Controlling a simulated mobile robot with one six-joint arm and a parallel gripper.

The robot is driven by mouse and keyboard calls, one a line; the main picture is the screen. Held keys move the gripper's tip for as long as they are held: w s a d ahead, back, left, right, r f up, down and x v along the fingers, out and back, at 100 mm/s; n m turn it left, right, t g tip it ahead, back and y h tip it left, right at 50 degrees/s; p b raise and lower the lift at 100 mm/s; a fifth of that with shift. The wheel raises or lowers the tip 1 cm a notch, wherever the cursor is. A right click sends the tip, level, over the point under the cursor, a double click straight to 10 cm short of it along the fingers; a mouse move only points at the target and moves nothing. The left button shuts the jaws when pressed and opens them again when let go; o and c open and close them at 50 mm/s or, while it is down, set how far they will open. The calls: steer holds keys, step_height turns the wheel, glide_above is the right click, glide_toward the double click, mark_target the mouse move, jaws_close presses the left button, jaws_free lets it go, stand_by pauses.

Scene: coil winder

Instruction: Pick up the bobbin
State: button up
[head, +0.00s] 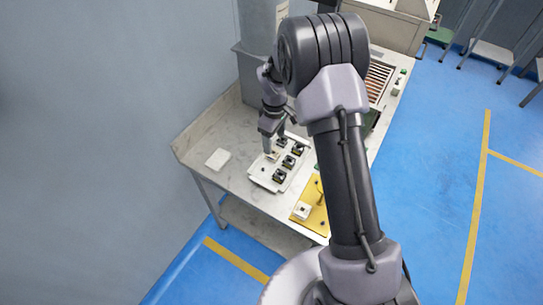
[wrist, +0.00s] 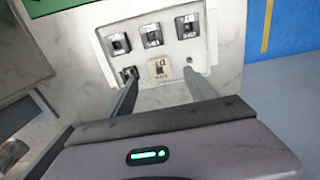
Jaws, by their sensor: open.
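A cream, square bobbin (wrist: 159,69) sits in the front row of a white tray (wrist: 205,47) in the wrist view. In the head view the bobbin (head: 273,155) shows small, close to my fingertips. My gripper (wrist: 160,78) is open, with one finger on either side of the bobbin in the picture and nothing held. In the head view my gripper (head: 268,147) points down over the tray (head: 263,181). I cannot tell whether the fingertips are level with the bobbin or still above it.
Several dark square pieces (wrist: 152,35) share the tray, one close to my left finger. A yellow plate (head: 312,217) with a cream piece (head: 303,210) lies at the table's near edge. A white block (head: 217,159) lies left. The table (head: 222,128) is clear behind it.

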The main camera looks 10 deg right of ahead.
mark_target(274, 149)
step_height(274, 149, down, 7)
steer(key=b, duration=0.3)
steer(key=shift+w, duration=0.1)
steer(key=shift+r, duration=0.1)
steer(key=shift+c, duration=0.3)
jaws_close()
steer(key=shift+r, duration=0.1)
steer(key=shift+r+p, duration=0.3)
steer(key=shift+p, duration=0.15)
steer(key=r+p, duration=0.1)
steer(key=s+r, duration=0.1)
steer(key=r, duration=0.1)
steer(key=shift+p, duration=0.35)
steer(key=s, duration=0.5)
steer(key=s+p, duration=0.1)
steer(key=s, duration=0.4)
steer(key=s+r+p, duration=0.1)
steer(key=s, duration=0.4)
steer(key=shift+r, duration=0.1)
